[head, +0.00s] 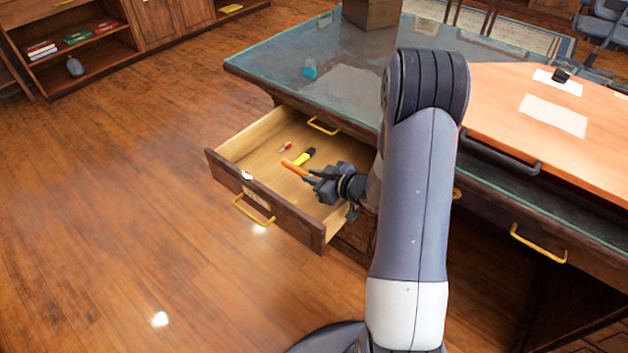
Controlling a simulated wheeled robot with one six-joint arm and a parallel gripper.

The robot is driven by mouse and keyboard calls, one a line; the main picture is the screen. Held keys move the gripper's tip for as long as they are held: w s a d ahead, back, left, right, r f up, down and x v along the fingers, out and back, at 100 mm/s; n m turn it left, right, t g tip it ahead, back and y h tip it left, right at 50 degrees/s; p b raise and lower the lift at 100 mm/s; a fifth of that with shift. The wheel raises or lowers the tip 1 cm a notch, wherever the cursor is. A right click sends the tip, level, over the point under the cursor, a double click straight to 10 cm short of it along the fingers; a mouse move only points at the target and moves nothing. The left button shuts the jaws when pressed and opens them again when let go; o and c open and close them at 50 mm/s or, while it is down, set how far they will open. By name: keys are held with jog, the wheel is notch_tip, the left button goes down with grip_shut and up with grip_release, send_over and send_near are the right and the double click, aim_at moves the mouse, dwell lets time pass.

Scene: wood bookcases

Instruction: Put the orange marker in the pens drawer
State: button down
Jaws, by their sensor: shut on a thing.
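The orange marker (294,168) is held in my gripper (311,176), its free end pointing up and left. The gripper is shut on it, over the open drawer (252,149) of the desk. The marker's height above the drawer floor is hard to tell. In the drawer lie a yellow and black marker (305,156) and a small red and white item (286,147), both beyond the gripper. The drawer front has a brass handle (253,211) and a small label too small to read. My arm hides part of the drawer's right side.
The glass-topped desk (335,80) holds a teal item (310,69), a brown box (371,13) and papers. An orange-topped surface (560,135) with a dark handle (500,152) lies right of my arm. The floor left of the drawer is clear. Bookcases stand at the back left.

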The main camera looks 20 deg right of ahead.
jog(key=shift+f, duration=0.4)
jog(key=shift+s+f+b, duration=0.25)
jog(key=shift+f+b, duration=0.3)
jog(key=shift+f, duration=0.2)
jog(key=c, duration=1.4)
grip_release()
jog(key=shift+s+f, duration=0.1)
jog(key=shift+o, duration=0.2)
jog(key=shift+r, duration=0.2)
jog(key=p+v, duration=0.1)
jog(key=v, duration=0.3)
jog(key=p+v, duration=0.1)
jog(key=v, duration=0.3)
jog(key=r+p+v, duration=0.1)
jog(key=v, duration=0.3)
jog(key=shift+w+r, duration=0.1)
jog(key=shift+w, duration=0.2)
